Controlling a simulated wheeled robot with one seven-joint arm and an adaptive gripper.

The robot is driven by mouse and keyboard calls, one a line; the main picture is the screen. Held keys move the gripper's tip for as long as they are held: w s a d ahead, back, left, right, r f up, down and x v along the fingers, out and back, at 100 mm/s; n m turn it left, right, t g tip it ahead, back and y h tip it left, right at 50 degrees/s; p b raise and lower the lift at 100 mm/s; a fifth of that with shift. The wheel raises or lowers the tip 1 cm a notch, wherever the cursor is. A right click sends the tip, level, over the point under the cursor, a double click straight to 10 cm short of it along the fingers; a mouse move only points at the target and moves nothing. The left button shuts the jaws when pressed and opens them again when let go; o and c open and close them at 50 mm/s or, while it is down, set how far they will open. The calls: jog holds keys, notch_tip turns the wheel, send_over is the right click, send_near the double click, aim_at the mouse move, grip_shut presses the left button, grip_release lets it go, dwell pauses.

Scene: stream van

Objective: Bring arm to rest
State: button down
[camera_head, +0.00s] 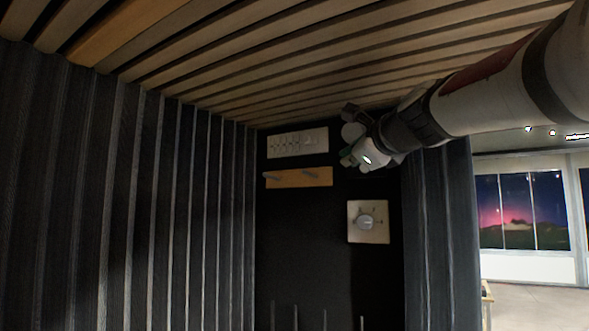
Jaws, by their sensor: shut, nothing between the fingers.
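My arm comes in from the upper right and runs left just under the slatted wooden ceiling. My gripper (350,158) is at the end of it, small and dark in the picture, in front of the dark back wall. It is shut with nothing visible in it. It appears to the right of the white switch panel (297,143) on that wall; I cannot tell the gap in depth. The arm's joints hide part of the gripper.
Dark ribbed panels (130,200) line the left. The wooden slat ceiling (300,60) is close above the arm. A bright open room with windows (522,210) lies at right.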

jog(key=s+a+f+n+g+b, duration=0.1)
jog(key=s+f+n+g, duration=0.1)
jog(key=s+f+n, duration=0.35)
jog(key=s+a+f+n+g, duration=0.1)
jog(key=s+f+n+g, duration=0.15)
jog(key=f, duration=0.65)
jog(key=s+a+f+n+g+b, duration=0.1)
jog(key=s+f+n, duration=0.35)
jog(key=f, duration=0.25)
jog(key=s+d+f+n+g+h, duration=0.1)
jog(key=s+d+f+n+g, duration=0.1)
jog(key=s+f+n, duration=0.4)
jog(key=s+d+f+n+g+h+b, duration=0.1)
jog(key=s+f+n+g, duration=0.3)
jog(key=s+f, duration=0.6)
notch_tip(320, 180, down, 6)
jog(key=shift+s+d+r+n+h, duration=0.15)
jog(key=shift+s+d+n+h, duration=0.3)
jog(key=shift+d+n, duration=0.45)
